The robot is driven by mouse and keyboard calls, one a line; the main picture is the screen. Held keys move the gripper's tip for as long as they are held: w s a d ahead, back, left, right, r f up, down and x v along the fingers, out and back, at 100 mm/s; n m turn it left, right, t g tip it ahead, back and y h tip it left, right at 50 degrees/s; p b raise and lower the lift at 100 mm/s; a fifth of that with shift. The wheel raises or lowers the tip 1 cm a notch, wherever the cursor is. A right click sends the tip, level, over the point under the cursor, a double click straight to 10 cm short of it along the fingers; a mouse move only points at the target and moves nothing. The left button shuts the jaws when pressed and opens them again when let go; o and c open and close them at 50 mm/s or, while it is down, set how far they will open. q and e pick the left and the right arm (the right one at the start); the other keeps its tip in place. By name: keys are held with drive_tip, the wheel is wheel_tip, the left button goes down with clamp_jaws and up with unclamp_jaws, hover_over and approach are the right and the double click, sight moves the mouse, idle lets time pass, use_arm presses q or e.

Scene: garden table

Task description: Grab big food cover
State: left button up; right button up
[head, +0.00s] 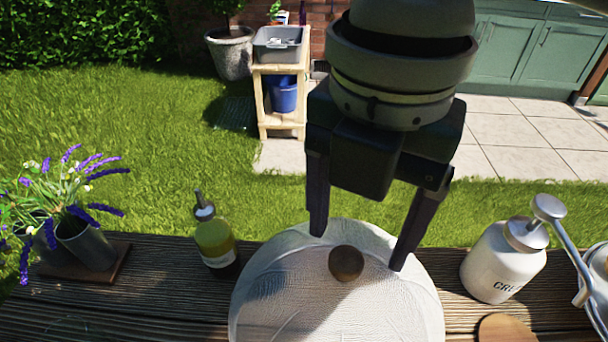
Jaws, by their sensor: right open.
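The big food cover (300,298) is a white, textured dome with a round brown wooden knob (346,263) on top. It stands on the dark wooden table at the bottom middle of the head view, and its lower part is cut off by the picture edge. My right gripper (357,252) comes down from the top. Its two dark fingers are spread apart, one on each side of the knob in the picture, and the knob is not gripped. I cannot tell whether the fingertips touch the cover. My left gripper is not in view.
An oil bottle (214,238) stands left of the cover, with lavender in a grey vase (85,244) farther left. A white pump jar (502,265) stands right, near a wooden board (506,328). Grass, a wooden stand (282,100) and green cabinets (535,48) lie beyond the table (160,290).

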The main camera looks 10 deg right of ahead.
sight(347, 259)
wheel_tip(347, 259, down, 4)
drive_tip(key=shift+w+a+f, duration=0.1)
drive_tip(key=shift+w+a, duration=0.05)
clamp_jaws()
idle(0.6)
idle(0.8)
